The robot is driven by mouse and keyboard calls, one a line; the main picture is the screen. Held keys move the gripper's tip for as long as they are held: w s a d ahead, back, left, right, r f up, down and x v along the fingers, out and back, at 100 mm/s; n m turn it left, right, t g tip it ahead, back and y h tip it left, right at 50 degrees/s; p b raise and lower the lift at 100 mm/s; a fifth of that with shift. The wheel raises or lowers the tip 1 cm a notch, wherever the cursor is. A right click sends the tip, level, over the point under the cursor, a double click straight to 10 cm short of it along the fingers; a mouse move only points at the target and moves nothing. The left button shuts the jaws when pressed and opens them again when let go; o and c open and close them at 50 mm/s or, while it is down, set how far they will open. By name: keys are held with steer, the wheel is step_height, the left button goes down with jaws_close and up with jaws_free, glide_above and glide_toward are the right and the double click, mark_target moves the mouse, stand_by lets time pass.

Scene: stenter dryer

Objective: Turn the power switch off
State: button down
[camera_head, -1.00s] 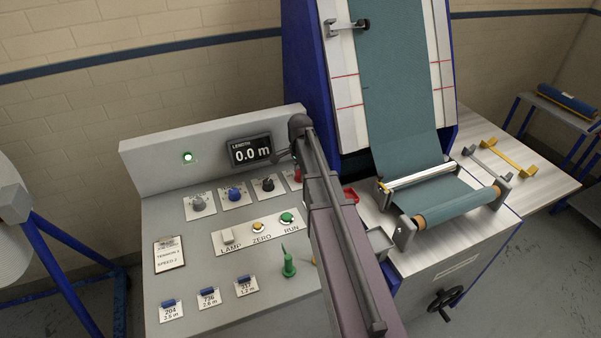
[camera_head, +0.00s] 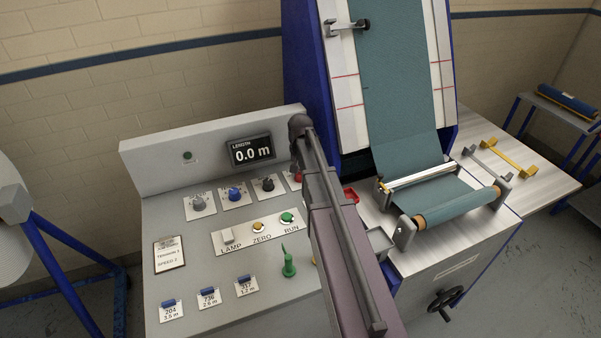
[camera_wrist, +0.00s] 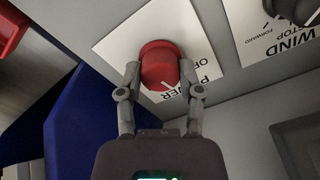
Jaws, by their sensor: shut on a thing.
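The power switch is a red round knob (camera_wrist: 160,62) on a white plate (camera_wrist: 117,43) lettered POWER and OFF in the wrist view. A white pointer line shows at its lower right edge, close to the lettering. My gripper (camera_wrist: 158,76) is shut on the knob, one finger on each side. In the head view the red knob (camera_head: 298,177) is mostly hidden behind my arm. The small indicator lamp (camera_head: 187,156) on the panel's upright back is dark.
The length display (camera_head: 251,151) reads 0.0 m. Grey, blue and black knobs (camera_head: 235,194) stand left of the red one. The lamp, zero and run controls (camera_head: 259,227) and a green peg (camera_head: 288,264) are nearer. A fabric roller (camera_head: 455,206) is at right.

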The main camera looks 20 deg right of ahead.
steer(key=n, duration=0.6)
steer(key=shift+s, duration=0.1)
stand_by(0.3)
steer(key=shift+c, duration=1.3)
jaws_free()
steer(key=shift+m, duration=0.4)
